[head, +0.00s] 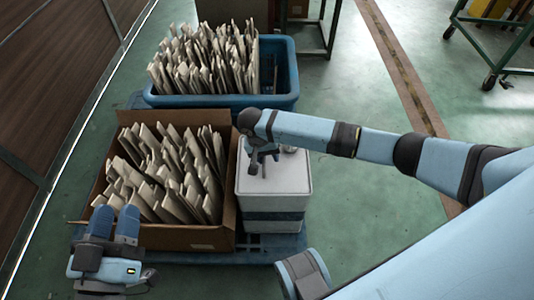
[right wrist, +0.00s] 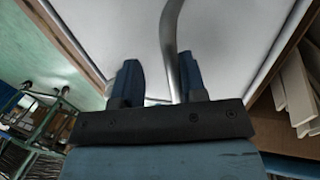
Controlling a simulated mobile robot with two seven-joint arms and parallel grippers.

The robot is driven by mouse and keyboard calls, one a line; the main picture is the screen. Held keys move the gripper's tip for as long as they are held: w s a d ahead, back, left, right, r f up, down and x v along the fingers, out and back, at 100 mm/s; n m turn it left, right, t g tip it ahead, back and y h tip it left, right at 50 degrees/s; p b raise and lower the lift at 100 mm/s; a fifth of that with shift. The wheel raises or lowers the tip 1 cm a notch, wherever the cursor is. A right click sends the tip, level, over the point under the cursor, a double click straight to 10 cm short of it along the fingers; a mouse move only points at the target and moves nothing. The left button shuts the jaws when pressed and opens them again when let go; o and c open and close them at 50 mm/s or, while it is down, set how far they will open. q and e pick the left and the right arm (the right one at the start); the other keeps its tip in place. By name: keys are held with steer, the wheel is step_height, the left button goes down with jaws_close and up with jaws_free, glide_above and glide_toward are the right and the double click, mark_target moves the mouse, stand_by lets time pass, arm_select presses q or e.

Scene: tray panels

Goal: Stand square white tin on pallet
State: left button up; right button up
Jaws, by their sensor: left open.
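The square white tin (head: 272,178) is upright at the right of the cardboard box, with a dark band around its lower part. It is over the right part of the blue pallet (head: 270,249); I cannot tell whether its base touches. My right gripper (head: 262,160) is above the tin's top. In the right wrist view its blue fingers (right wrist: 158,85) stand apart over the white top (right wrist: 110,30), with a curved metal handle (right wrist: 171,45) between them, nearer the right finger. My left gripper (head: 114,222) is open and empty at the box's front left corner.
The cardboard box (head: 185,238) full of upright pale pieces fills the pallet's left part. A blue tub (head: 280,75) with similar pieces stands behind it. Green floor (head: 375,210) is clear at the right. A cart (head: 495,50) is at the far right.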

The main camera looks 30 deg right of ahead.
steer(key=shift+w+r, duration=0.1)
steer(key=shift+r, duration=0.15)
steer(key=shift+a+r, duration=0.1)
steer(key=shift+r, duration=0.2)
arm_select(q)
steer(key=s+a+f+g+y+p, duration=0.1)
steer(key=a+f+g+y+p, duration=0.2)
steer(key=f, duration=0.5)
steer(key=shift+a+f+g+p, duration=0.3)
steer(key=shift+g+p, duration=0.3)
steer(key=shift+p, duration=0.3)
arm_select(e)
steer(key=v, duration=1.1)
steer(key=shift+a, duration=0.15)
steer(key=shift+r, duration=0.1)
